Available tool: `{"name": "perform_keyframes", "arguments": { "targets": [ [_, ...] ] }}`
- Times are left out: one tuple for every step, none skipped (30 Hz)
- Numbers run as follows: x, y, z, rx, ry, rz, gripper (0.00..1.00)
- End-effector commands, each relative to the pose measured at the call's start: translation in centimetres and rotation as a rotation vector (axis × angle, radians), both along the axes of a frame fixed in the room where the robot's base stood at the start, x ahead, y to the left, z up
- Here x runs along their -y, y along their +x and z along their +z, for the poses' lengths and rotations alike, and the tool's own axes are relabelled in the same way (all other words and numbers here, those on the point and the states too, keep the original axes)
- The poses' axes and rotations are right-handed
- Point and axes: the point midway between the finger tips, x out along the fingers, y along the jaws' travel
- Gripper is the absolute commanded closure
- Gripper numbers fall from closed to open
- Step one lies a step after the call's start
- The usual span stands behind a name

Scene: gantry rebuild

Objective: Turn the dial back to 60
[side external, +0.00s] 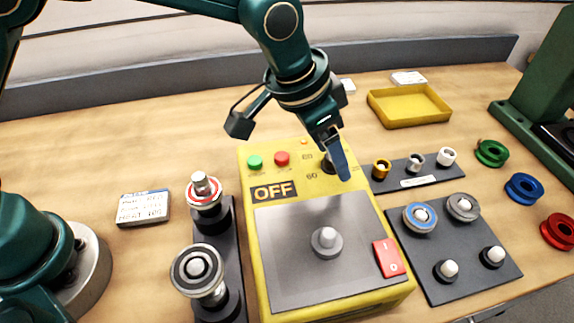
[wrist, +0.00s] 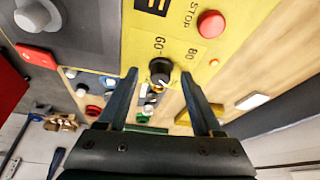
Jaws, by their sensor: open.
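The black dial (side external: 327,165) is on the yellow machine box (side external: 249,222), near its back right corner, partly hidden by a finger. A "60" is printed beside it. In the wrist view the dial (wrist: 160,70) has printed 60 and 80 marks near it and a pale pointer line, which appears away from the 60; its exact reading I cannot tell. My gripper (side external: 341,172) is open, pointing down at the dial. In the wrist view my gripper (wrist: 158,76) has one finger on each side of the dial in the picture, with visible gaps; I cannot tell the height difference.
Green (side external: 255,162) and red (side external: 282,158) buttons, an OFF panel (side external: 273,191) and a red rocker switch (side external: 389,258) are on the box. A rack of small knobs (side external: 418,179) stands close to its right. A yellow tray (side external: 409,106) lies behind.

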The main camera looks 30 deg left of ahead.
Motion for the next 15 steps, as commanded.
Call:
{"name": "perform_keyframes", "arguments": {
  "targets": [
    [0.01,0.02,0.0,0.001,-0.001,0.0,0.33],
    [0.01,0.02,0.01,0.001,-0.001,0.0,0.33],
    [0.01,0.01,0.02,0.001,-0.001,0.0,0.33],
    [0.0,0.01,0.03,0.001,-0.001,0.0,0.33],
    [0.0,0.01,0.03,0.001,-0.001,0.0,0.33],
    [0.0,0.01,0.04,0.001,-0.001,0.0,0.48],
    [0.0,0.01,0.04,0.001,-0.001,0.0,0.6],
    [0.0,0.01,0.04,0.001,-0.001,0.0,0.71],
    [-0.01,0.01,0.04,0.001,-0.001,0.0,0.87],
    [-0.01,0.01,0.04,0.001,-0.001,0.0,0.98],
    [-0.01,0.01,0.04,0.001,-0.001,0.001,1.0],
    [-0.01,0.01,0.04,0.001,-0.001,0.0,1.0],
    [-0.01,0.01,0.05,0.001,-0.001,0.001,1.0],
    [-0.01,0.01,0.05,0.001,-0.001,0.001,1.0],
    [-0.01,0.01,0.05,0.001,0.0,0.002,1.0]
  ]
}}
